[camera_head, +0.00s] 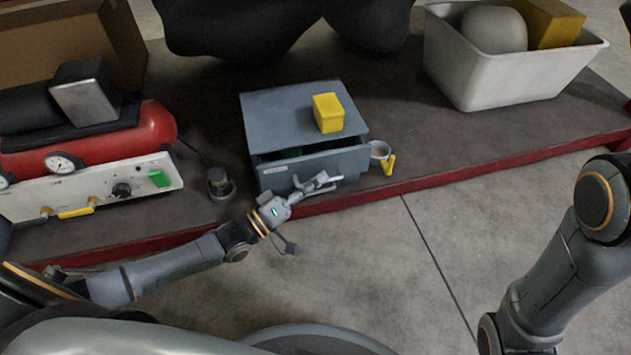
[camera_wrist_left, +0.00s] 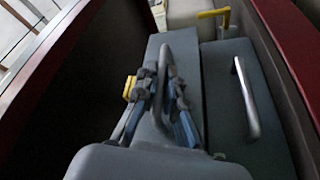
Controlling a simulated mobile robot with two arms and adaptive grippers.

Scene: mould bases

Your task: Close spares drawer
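The grey drawer cabinet (camera_head: 275,111) stands on the dark platform. Its upper drawer (camera_head: 328,162) is pulled partly out, with a dark gap behind its front and something green inside. A small label is on the drawer front. My left gripper (camera_head: 318,184) is at this front. In the left wrist view its fingers (camera_wrist_left: 165,88) lie close on both sides of the drawer's grey bar handle (camera_wrist_left: 166,50) and look shut on it. A second drawer front with a bar handle (camera_wrist_left: 245,98) shows beside it. My right arm is at the right; its gripper is out of frame.
A yellow box (camera_head: 328,113) sits on the cabinet. A mug (camera_head: 379,150) and a yellow item (camera_head: 389,165) stand to its right. A red compressor (camera_head: 150,124) is at left, a white bin (camera_head: 470,75) at back right. The platform has a red edge (camera_head: 450,182).

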